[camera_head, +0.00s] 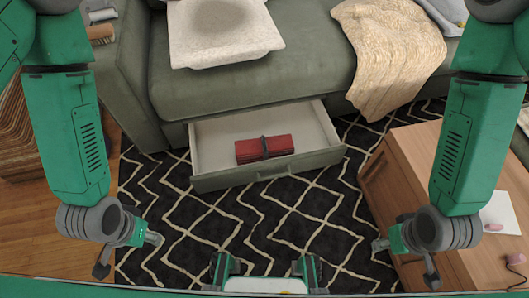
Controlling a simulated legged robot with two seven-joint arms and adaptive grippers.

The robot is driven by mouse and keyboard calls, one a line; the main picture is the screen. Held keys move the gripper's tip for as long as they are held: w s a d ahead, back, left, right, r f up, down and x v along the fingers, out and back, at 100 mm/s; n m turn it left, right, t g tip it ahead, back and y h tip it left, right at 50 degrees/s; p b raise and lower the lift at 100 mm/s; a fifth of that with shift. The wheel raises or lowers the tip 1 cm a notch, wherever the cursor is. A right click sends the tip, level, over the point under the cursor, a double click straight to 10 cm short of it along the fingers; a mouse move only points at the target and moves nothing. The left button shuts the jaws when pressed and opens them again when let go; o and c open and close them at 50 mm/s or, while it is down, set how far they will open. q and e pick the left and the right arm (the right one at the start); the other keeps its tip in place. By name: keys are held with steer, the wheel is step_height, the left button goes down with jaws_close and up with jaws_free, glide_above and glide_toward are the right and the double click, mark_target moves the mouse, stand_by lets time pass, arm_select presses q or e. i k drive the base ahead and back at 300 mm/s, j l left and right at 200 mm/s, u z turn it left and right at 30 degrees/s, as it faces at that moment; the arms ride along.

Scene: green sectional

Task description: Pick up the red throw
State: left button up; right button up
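My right gripper (406,262) is at the lower right, by the wooden cabinet in the picture, also spread and empty. Both are well apart from the throw, which shows unobstructed.
The green sofa (300,84) stands behind the drawer, with a pale cushion (225,32) and a cream knitted blanket (392,45) on it. A wooden cabinet (415,160) stands at right, with small pink items on top. The patterned rug (265,215) before the drawer looks clear.

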mark_target(247, 151)
steer(key=z, duration=1.3)
steer(key=i+j+z, duration=0.1)
steer(key=j, duration=0.25)
steer(key=i+j+z, duration=0.1)
steer(key=j, duration=0.3)
steer(key=i+j+z, duration=0.1)
steer(key=j, duration=0.3)
steer(key=i, duration=0.05)
